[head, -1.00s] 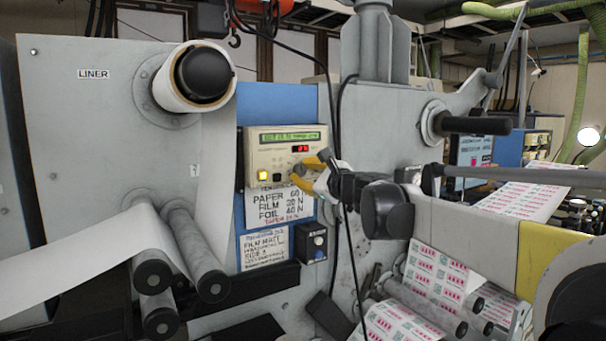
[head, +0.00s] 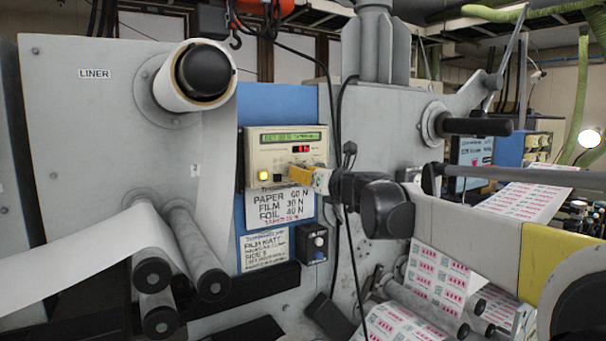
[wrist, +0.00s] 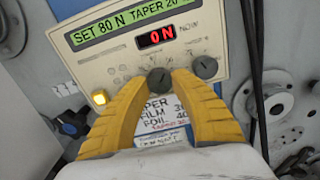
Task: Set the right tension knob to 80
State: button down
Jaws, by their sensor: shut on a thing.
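The cream tension controller (head: 262,160) is on the blue panel. It also shows close up in the wrist view (wrist: 90,68). Its green display (wrist: 125,20) reads SET 80 N TAPER 20, with the right end cut off. The red readout (wrist: 156,36) shows 0 N NOW. My gripper (wrist: 159,84) has its yellow fingers closed around a dark round knob (wrist: 158,77). A second dark knob (wrist: 204,67) sits to its right, free of the fingers. In the head view my gripper (head: 297,174) reaches the controller's lower right and hides the knobs.
A lit yellow button (wrist: 99,97) is at the controller's lower left. Black cables (head: 334,110) hang just right of the controller.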

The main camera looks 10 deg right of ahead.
jog(key=shift+m, duration=0.8)
jog(key=c, duration=1.4)
grip_release()
jog(key=shift+o, duration=0.2)
jog(key=v, duration=1.2)
